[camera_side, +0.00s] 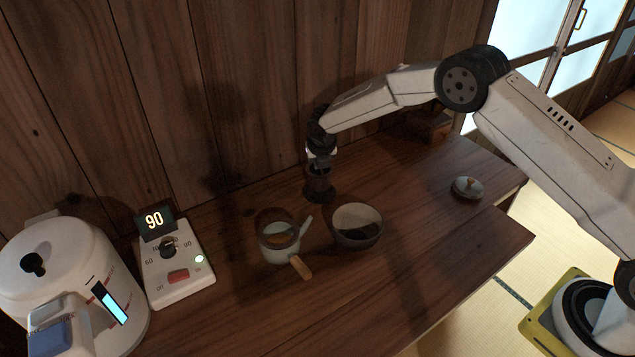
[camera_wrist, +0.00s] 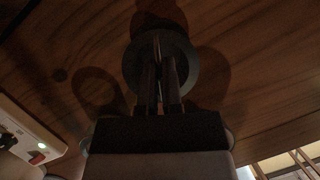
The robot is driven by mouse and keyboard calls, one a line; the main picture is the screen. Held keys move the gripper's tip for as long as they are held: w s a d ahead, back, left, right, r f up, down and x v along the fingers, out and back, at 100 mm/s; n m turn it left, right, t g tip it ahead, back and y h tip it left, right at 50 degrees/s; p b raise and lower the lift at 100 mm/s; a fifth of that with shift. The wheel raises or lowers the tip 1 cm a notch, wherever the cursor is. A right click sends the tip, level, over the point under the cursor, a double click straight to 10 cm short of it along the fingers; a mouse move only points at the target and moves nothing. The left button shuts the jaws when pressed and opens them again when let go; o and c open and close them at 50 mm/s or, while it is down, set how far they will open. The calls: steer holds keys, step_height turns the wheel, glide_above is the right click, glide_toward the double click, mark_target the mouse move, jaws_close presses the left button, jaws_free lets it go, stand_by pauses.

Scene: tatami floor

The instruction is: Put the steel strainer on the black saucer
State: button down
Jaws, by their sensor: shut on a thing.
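My gripper (camera_side: 319,163) points down near the wooden wall, behind the white pot and the bowl. It is shut on a small dark, cup-like thing, which I take to be the steel strainer (camera_side: 318,176). In the wrist view the fingers (camera_wrist: 160,85) are close together over a round grey rim (camera_wrist: 190,62), likely the strainer's. A dark shape (camera_side: 318,194) lies right under the held thing. It may be the black saucer or a shadow, and I cannot tell whether the two touch.
A white pot (camera_side: 279,254) with a wooden handle (camera_side: 301,268) stands beside a grey bowl (camera_side: 358,239). A lid (camera_side: 467,188) lies at the right. A control box (camera_side: 176,273) and a white kettle (camera_side: 60,275) are at the left. The front right of the wooden top is clear.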

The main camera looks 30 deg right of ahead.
steer(key=shift+f, duration=1.1)
steer(key=shift+f, duration=0.2)
steer(key=c, duration=0.8)
jaws_free()
steer(key=shift+r, duration=0.2)
steer(key=shift+v, duration=6)
steer(key=shift+s+a, duration=0.1)
